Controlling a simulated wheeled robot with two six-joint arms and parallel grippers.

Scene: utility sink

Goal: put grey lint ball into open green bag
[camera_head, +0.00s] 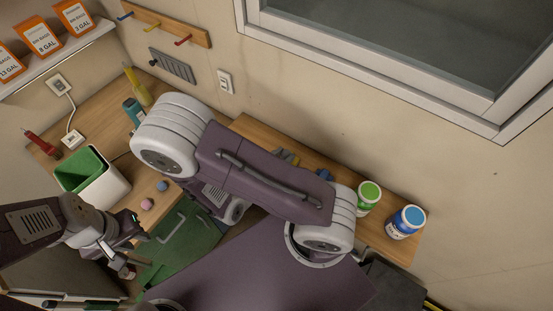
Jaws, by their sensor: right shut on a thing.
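The open green bag (83,168) lines a white bin (103,190) at the left end of the wooden counter, its mouth facing up. I see no clearly grey lint ball. My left gripper (133,240) is below and right of the bin, in front of the counter, with its fingers apart and nothing seen between them. My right gripper (222,211) is right of the balls, mostly under my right arm. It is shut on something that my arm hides.
Green fronts with metal handles (187,246) lie below the counter edge.

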